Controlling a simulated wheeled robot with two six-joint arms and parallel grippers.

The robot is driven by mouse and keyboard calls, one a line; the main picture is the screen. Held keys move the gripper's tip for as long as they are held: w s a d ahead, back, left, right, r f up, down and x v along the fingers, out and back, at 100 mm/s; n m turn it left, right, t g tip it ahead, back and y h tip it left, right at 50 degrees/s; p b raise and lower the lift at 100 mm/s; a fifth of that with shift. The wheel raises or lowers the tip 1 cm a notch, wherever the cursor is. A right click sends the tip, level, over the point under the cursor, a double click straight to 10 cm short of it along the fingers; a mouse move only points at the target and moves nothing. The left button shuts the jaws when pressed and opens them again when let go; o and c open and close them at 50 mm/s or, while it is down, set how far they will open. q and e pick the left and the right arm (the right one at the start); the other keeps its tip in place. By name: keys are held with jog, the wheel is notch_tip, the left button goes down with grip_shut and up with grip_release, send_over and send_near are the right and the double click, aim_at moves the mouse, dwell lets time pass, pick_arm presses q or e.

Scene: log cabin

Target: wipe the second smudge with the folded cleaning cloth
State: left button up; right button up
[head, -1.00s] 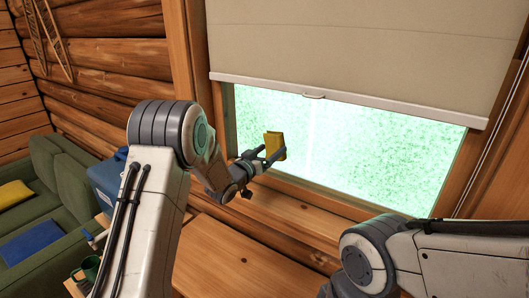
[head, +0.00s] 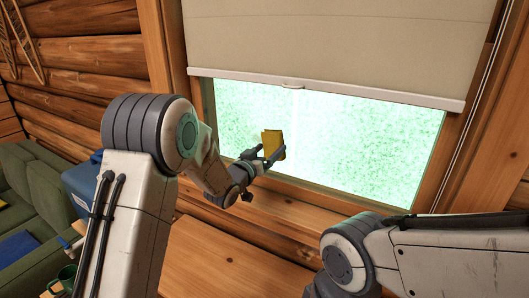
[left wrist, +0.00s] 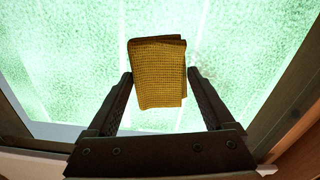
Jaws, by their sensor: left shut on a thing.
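The folded cleaning cloth (head: 272,143) is yellow and waffle-textured, held upright in front of the lower left part of the window pane (head: 350,150). My left gripper (head: 264,157) is shut on it. In the left wrist view the cloth (left wrist: 158,75) stands between the two fingers (left wrist: 160,100) and covers the glass behind it. I cannot tell whether it touches the glass. A faint greyish patch (left wrist: 200,62) shows on the glass just right of the cloth; I cannot tell surely that it is a smudge. My right arm shows at the lower right, its gripper out of view.
A beige roller blind (head: 335,45) covers the upper window, its bottom bar above the cloth. The wooden sill and frame (head: 310,197) run below the pane. A wooden surface (head: 215,255) lies below.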

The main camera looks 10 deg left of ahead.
pick_arm(q)
jog(key=shift+w+a, duration=0.5)
jog(key=shift+a, duration=0.75)
jog(key=shift+w+a, duration=0.5)
jog(key=shift+a, duration=0.7)
jog(key=shift+w+a, duration=0.5)
jog(key=shift+a, duration=0.75)
jog(key=shift+a, duration=0.1)
jog(key=shift+w+a+r, duration=0.1)
jog(key=shift+w+a, duration=0.3)
jog(key=shift+a, duration=0.45)
jog(key=shift+w+a, duration=0.4)
jog(key=shift+a, duration=0.4)
jog(key=shift+s+a, duration=0.15)
jog(key=shift+b+v, duration=0.4)
jog(key=shift+v, duration=2.35)
